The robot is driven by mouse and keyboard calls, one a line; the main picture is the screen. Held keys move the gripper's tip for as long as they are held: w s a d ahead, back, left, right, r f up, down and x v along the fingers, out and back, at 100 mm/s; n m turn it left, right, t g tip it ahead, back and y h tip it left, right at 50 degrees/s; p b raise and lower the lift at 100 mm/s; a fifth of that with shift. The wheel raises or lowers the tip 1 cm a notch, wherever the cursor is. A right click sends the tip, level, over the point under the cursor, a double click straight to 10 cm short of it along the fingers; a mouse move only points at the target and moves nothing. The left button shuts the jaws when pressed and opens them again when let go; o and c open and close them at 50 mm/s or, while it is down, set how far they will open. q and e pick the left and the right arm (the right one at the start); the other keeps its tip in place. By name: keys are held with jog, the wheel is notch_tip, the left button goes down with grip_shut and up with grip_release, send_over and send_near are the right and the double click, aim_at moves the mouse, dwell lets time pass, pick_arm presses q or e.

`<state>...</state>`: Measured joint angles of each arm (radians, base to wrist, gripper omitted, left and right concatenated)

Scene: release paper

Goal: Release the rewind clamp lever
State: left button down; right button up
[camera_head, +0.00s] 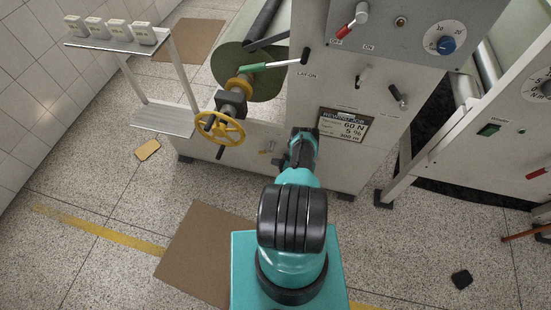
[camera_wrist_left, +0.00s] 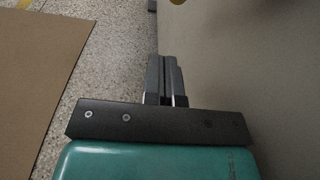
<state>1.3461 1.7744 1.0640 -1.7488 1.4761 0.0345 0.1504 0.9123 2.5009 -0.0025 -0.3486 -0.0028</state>
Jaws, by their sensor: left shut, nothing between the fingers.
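My left gripper (camera_head: 281,163) is low in front of the grey machine's front panel, below and right of the yellow handwheel. It is shut and empty; its two fingers (camera_wrist_left: 165,78) lie together in the left wrist view, beside a plain pale surface. I cannot read which lever is labelled as the rewind clamp. The gripper is apart from the green lever, well below it. My right gripper is not in view.
Short levers (camera_head: 398,96) and a red-handled switch (camera_head: 346,29) are on the machine's front. A job sign (camera_head: 345,125) is close to my wrist. A shelf stand (camera_head: 165,119) is at left. Brown cardboard (camera_head: 197,255) lies on the open speckled floor.

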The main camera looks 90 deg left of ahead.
pick_arm(q)
jog(key=f+v, duration=0.1)
jog(key=v, duration=0.8)
jog(key=shift+w+f, duration=0.35)
jog(key=w+d+r+n+t+h, duration=0.1)
jog(key=w+d+r+t+h, duration=0.35)
jog(key=w+d, duration=0.75)
jog(key=w+d+r+n+t+h, duration=0.1)
jog(key=w+d+r+t+h, duration=0.4)
jog(key=w+d, duration=0.7)
jog(key=w+d+r+n+t, duration=0.2)
jog(key=w+d+r+t, duration=0.1)
jog(key=d+r, duration=1.25)
jog(key=s+d+r+n+t, duration=0.2)
jog(key=d+r, duration=0.5)
jog(key=r, duration=0.4)
jog(key=shift+s+d+r+t, duration=0.2)
jog(key=shift+r+t, duration=0.15)
jog(key=shift+t, duration=0.2)
